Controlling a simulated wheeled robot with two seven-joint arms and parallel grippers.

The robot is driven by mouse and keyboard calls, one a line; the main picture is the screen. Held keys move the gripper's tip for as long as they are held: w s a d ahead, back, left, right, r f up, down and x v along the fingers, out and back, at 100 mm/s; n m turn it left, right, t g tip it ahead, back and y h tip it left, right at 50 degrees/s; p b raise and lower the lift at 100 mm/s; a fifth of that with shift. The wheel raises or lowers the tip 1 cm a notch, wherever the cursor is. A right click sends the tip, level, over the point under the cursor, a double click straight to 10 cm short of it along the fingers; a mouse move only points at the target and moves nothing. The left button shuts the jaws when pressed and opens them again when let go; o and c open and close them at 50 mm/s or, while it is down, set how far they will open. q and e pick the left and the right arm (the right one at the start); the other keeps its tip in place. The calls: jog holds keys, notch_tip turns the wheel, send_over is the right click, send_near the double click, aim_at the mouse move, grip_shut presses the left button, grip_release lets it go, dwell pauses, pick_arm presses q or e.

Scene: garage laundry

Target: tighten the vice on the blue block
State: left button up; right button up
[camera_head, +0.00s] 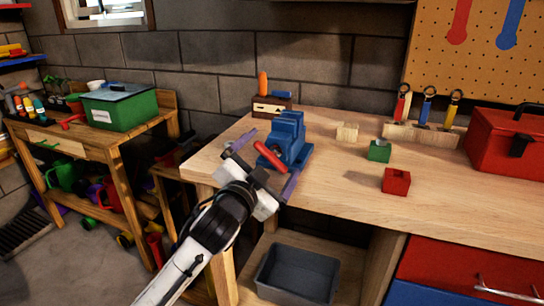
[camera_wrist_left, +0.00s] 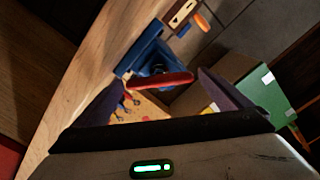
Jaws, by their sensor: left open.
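The blue vice (camera_head: 290,140) stands near the front left corner of the workbench, with its red handle (camera_head: 267,157) toward me. The wrist view also shows the vice (camera_wrist_left: 152,57) and its handle (camera_wrist_left: 160,80). I cannot tell a separate blue block from the blue vice body. My left gripper (camera_head: 264,168) is open, with its two dark fingers spread to either side of the red handle. In the wrist view the handle lies across the space between the fingertips (camera_wrist_left: 163,92); I see no grip on it. My right gripper is not in view.
On the workbench (camera_head: 335,180) are a wooden block (camera_head: 347,132), a green block (camera_head: 379,151), a red block (camera_head: 396,181), a tool rack (camera_head: 421,133) and a red toolbox (camera_head: 505,145). A grey bin (camera_head: 298,274) sits below. A wooden box (camera_head: 270,105) stands behind the vice.

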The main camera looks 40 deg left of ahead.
pick_arm(q)
jog(key=shift+w, duration=0.4)
jog(key=c, duration=1)
jog(key=m+p, duration=0.1)
jog(key=p, duration=0.2)
jog(key=shift+r+m, duration=0.25)
jog(key=shift+m, duration=0.15)
jog(key=shift+c, duration=0.2)
jog(key=shift+f+m+p, duration=0.1)
jog(key=shift+m+p, duration=0.3)
jog(key=shift+f+m, duration=0.1)
jog(key=shift+m, duration=0.2)
jog(key=shift+f, duration=0.15)
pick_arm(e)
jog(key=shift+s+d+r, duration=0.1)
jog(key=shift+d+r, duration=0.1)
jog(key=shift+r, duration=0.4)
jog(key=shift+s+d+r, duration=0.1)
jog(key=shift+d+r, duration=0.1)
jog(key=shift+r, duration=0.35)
pick_arm(q)
jog(key=o, duration=1)
jog(key=shift+s, duration=0.1)
jog(key=shift+o, duration=0.2)
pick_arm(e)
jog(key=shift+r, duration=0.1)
